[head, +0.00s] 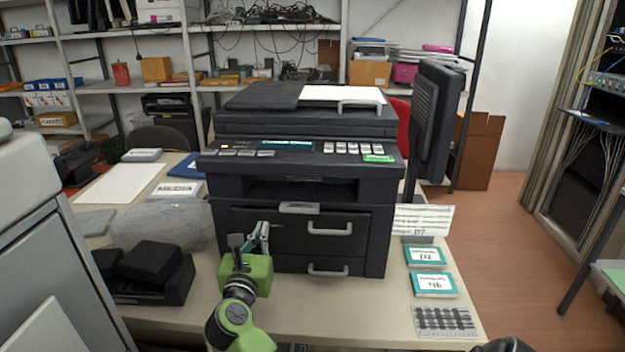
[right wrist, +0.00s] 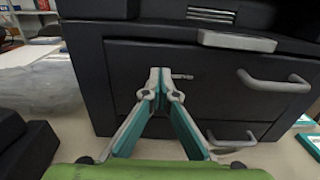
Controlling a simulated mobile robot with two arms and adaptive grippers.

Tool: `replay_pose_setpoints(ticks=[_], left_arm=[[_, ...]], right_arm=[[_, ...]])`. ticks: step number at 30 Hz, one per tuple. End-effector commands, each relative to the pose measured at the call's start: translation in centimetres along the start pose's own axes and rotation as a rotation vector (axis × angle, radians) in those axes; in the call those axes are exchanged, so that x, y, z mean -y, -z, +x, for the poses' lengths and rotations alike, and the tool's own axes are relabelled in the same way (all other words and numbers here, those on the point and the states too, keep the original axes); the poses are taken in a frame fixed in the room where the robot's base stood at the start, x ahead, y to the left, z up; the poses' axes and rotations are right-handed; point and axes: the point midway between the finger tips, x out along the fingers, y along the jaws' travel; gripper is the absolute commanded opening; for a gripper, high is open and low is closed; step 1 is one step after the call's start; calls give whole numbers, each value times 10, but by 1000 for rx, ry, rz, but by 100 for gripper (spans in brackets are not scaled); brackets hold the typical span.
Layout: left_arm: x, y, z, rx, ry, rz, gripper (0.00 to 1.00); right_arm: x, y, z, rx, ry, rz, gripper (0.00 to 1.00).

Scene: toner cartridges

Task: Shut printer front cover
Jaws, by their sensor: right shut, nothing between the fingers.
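The black printer (head: 305,180) stands on the table with its control panel on top. Its front cover (head: 265,222) is upright and looks flush with the front face, with a grey tab (head: 299,207) at its top edge and a light handle (head: 330,229). In the right wrist view the cover (right wrist: 215,75) fills much of the picture. My right gripper (head: 262,238) is shut and empty in front of the cover's left part. Its fingertips (right wrist: 160,90) meet close to the cover; whether they touch it I cannot tell. My left gripper is not in view.
A lower drawer (head: 295,264) with its own handle sits below the cover. A black device (head: 150,272) lies left of my right gripper. Teal-edged boxes (head: 425,256) and a grid card (head: 445,322) lie to the right. A monitor (head: 437,115) stands at the back right.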

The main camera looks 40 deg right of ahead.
Motion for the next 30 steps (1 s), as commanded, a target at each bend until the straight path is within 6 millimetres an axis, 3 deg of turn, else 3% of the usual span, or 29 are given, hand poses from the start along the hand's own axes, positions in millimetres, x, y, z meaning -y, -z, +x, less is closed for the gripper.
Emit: replay_pose_setpoints(ticks=[13,30], left_arm=[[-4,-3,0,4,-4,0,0],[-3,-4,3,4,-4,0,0]], right_arm=[[0,1,1,-1,-1,0,0],[0,2,-56,-2,-1,1,0]])
